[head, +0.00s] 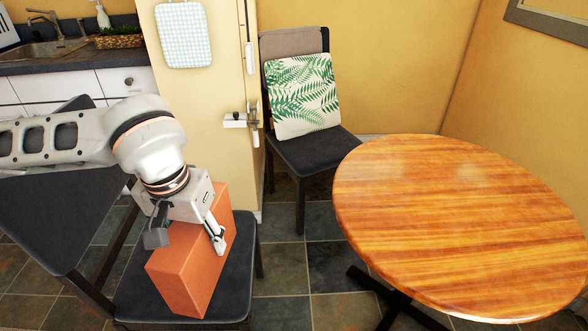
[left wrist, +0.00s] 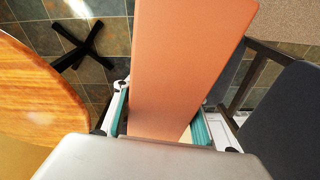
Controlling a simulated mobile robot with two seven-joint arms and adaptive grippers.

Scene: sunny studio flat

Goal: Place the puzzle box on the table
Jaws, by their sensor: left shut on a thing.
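The puzzle box (head: 187,266) is a long orange-brown block, in the head view at the lower left over the dark seat of a chair. My left gripper (head: 188,240) is shut on it from above, one finger on each side. In the left wrist view the puzzle box (left wrist: 185,60) fills the middle between the teal finger pads of my left gripper (left wrist: 160,125). I cannot tell whether the box touches the seat. The round wooden table (head: 460,225) stands at the right with a bare top; its edge also shows in the left wrist view (left wrist: 35,90). My right gripper is not in view.
The near dark chair (head: 245,262) is under the box, with its backrest at the left. Another chair (head: 308,152) with a leaf-patterned cushion (head: 302,95) stands behind, close to the table. A kitchen counter (head: 75,62) is at the back left. Tiled floor lies between chair and table.

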